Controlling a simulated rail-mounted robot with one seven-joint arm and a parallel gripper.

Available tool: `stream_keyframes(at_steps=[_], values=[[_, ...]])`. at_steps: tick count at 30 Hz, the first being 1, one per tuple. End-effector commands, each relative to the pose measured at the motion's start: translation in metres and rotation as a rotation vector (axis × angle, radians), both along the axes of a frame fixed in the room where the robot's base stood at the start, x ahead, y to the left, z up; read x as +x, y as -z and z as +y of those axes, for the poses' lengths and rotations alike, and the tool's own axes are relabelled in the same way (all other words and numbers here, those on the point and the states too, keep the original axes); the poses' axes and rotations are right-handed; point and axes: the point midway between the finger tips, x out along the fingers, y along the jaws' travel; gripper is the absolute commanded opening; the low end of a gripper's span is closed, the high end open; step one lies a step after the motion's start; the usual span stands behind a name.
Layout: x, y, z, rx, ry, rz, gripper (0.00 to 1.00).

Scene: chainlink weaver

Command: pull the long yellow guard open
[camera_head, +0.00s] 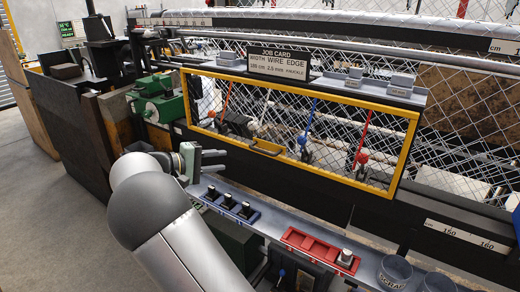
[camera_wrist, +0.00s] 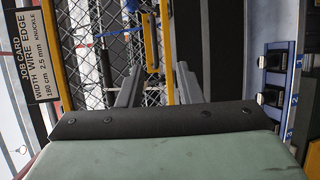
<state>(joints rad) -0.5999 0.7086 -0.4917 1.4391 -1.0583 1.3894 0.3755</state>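The long yellow guard (camera_head: 300,88) is a yellow-framed wire-mesh panel along the front of the machine, sitting shut against it in the head view. Its yellow pull handle (camera_head: 266,151) is at the lower edge, left of the middle. My gripper (camera_head: 224,160) is to the left of the handle in the head view and apart from it. In the wrist view my gripper (camera_wrist: 158,72) has its two grey fingers spread with nothing between them. The handle (camera_wrist: 151,42) shows beyond the fingertips, roughly in line with the gap. The guard's yellow frame (camera_wrist: 167,48) runs behind it.
A job card (camera_head: 291,62) stands above the guard. Below it a shelf carries a blue tray (camera_head: 228,207) with black parts, a red tray (camera_head: 318,246) and grey cups (camera_head: 394,270). A green machine part (camera_head: 160,100) is at left. Open floor lies at far left.

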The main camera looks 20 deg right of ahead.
Motion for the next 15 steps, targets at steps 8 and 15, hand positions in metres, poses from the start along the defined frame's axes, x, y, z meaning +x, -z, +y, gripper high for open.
stream_keyframes(at_steps=[8,15], values=[[0.011,-0.003,-0.017,-0.046,-0.011,-0.015,0.32],[0.018,0.006,-0.068,-0.044,-0.010,-0.013,0.32]])
